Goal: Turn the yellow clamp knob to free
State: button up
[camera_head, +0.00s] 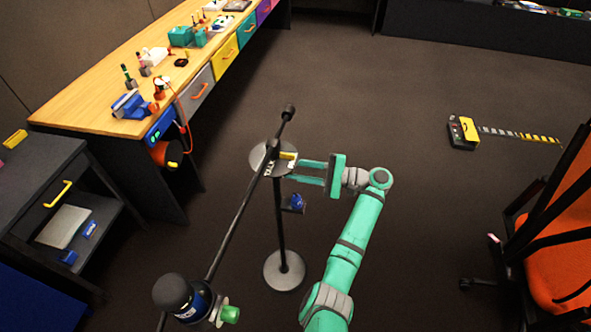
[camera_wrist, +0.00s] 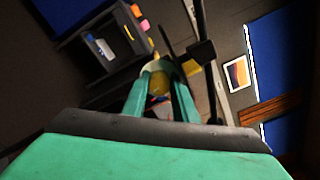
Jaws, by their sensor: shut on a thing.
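The yellow clamp knob (camera_head: 287,155) sits at the top of a dark stand, beside a grey round disc (camera_head: 259,158) with small white lettering. A long black bar (camera_head: 240,212) crosses the stand top at a slant. My gripper (camera_head: 297,165) reaches in from the right, its green fingers level at the knob. In the wrist view my gripper (camera_wrist: 160,72) has its fingertips closed around the yellow knob (camera_wrist: 159,84). The fingers hide part of the knob. The lettering is too small to read.
A black cylinder (camera_head: 172,293) and a green knob (camera_head: 230,314) are at the bar's near end. The stand's round base (camera_head: 285,270) is on the floor. A wooden workbench (camera_head: 95,99) is at left, an orange chair (camera_head: 558,255) at right.

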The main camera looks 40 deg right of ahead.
jog(key=shift+w+a+m, duration=0.1)
jog(key=shift+a+m, duration=0.05)
jog(key=shift+m, duration=1.45)
jog(key=o, duration=1.1)
jog(key=shift+d, duration=0.3)
